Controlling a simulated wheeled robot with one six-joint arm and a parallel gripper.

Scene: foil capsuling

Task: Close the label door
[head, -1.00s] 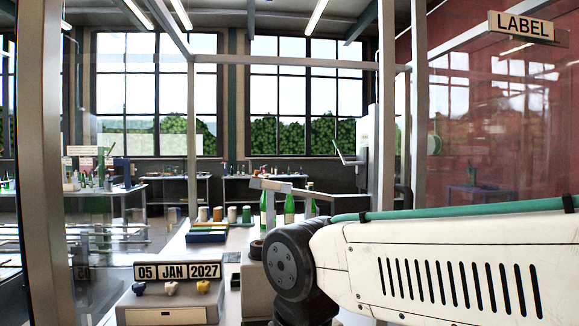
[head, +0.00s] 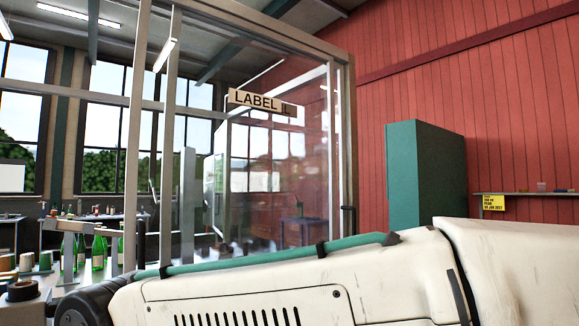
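The label door (head: 342,130) shows as a large clear pane in a grey metal frame, right of centre in the head view. A dark upright handle (head: 348,221) sits low on its right frame post. My white arm crosses the foreground and hides the lower part of the door. My gripper is out of view.
Green bottles (head: 98,252) and brown and green spools (head: 26,262) stand at the lower left. A tall green cabinet (head: 417,182) stands against the red plank wall (head: 500,95) on the right. A shelf with a yellow note (head: 493,203) is further right.

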